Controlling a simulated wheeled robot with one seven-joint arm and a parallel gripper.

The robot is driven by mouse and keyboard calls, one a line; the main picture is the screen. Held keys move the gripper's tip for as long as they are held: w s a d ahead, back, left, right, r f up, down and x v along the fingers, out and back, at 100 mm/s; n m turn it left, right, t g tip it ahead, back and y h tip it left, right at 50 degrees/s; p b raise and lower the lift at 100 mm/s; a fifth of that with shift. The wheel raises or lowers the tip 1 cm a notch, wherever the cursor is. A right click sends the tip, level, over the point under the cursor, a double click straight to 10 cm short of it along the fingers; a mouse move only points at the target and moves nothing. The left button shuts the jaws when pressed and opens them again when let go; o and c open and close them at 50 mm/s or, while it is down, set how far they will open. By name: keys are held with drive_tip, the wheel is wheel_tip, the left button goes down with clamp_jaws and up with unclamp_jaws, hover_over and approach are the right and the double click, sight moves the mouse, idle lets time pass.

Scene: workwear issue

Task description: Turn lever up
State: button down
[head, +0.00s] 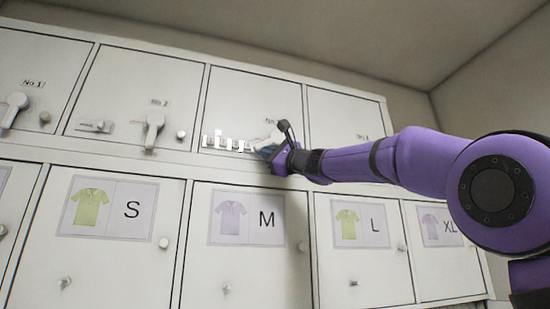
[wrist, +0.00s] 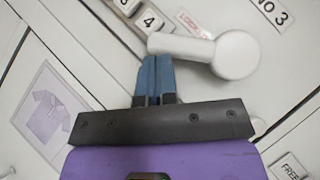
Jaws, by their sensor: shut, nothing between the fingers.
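The white lever (wrist: 232,54) with a round hub is on the door marked No 3. In the wrist view its handle points left from the hub, and the hub is at the right. My gripper (wrist: 155,59) is shut and empty. Its blue fingertips are just below the handle's free end in the picture; I cannot tell whether they touch it. In the head view my gripper (head: 263,150) is at the lower part of the No 3 door and largely hides the lever.
The neighbouring door has a hanging lever (head: 153,130). Below are doors with shirt pictures (head: 247,214) and small knobs. Space before the lower doors is clear.

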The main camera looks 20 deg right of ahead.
drive_tip(key=shift+a+r, duration=0.7)
drive_tip(key=shift+a, duration=0.3)
drive_tip(key=shift+a+r, duration=0.1)
drive_tip(key=shift+w, duration=0.1)
